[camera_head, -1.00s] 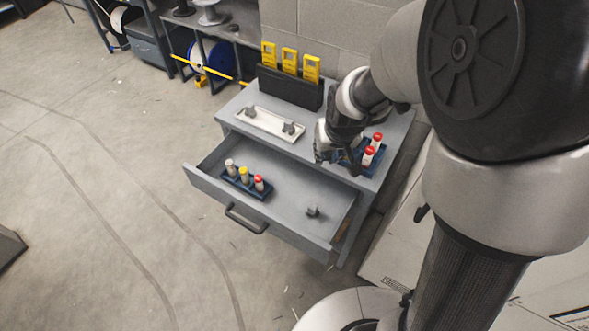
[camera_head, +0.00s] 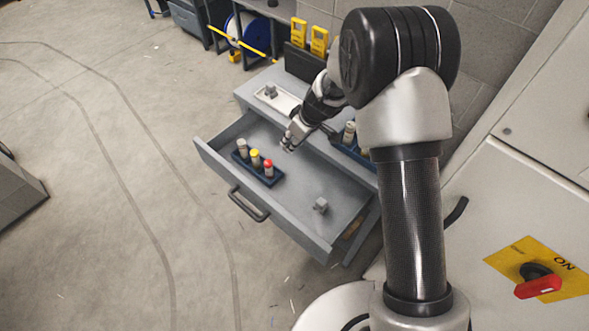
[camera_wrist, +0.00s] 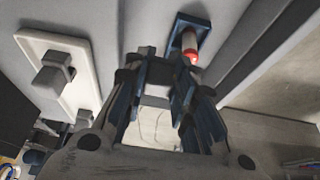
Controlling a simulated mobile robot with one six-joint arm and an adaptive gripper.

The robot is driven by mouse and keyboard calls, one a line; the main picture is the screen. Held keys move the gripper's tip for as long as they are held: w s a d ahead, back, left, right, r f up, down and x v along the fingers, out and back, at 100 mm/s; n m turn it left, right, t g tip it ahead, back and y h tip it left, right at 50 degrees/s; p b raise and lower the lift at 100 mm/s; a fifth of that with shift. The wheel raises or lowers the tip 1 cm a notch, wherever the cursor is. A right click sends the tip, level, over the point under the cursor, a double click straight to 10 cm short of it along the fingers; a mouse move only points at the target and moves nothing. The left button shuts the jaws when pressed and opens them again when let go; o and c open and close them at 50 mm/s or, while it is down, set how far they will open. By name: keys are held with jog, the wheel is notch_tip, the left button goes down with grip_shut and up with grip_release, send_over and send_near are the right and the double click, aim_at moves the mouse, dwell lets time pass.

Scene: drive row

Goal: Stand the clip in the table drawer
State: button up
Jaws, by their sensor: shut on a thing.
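My gripper (camera_head: 289,145) is over the back part of the open drawer (camera_head: 296,187). In the wrist view its fingers (camera_wrist: 158,92) are closed on a small grey piece that looks like the clip (camera_wrist: 155,90); the fingers hide most of it. A similar grey clip (camera_head: 320,205) stands on the drawer floor near its right end. A white tray (camera_head: 290,105) on the tabletop carries grey clips; one (camera_head: 271,91) shows in the head view, and the wrist view shows another beside it (camera_wrist: 82,118).
A blue rack (camera_head: 272,181) with grey, yellow and red-capped vials stands in the drawer's left part. Another blue rack (camera_head: 353,153) is on the tabletop, partly behind my arm. A black holder (camera_head: 303,65) with yellow tools stands at the back. The drawer's middle is clear.

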notch_tip(320, 180, down, 14)
jog(key=b, duration=0.4)
jog(key=shift+f+b, duration=0.2)
jog(key=shift+b, duration=0.15)
jog(key=shift+f, duration=0.2)
jog(key=o, duration=1.1)
jog(key=shift+c, duration=0.2)
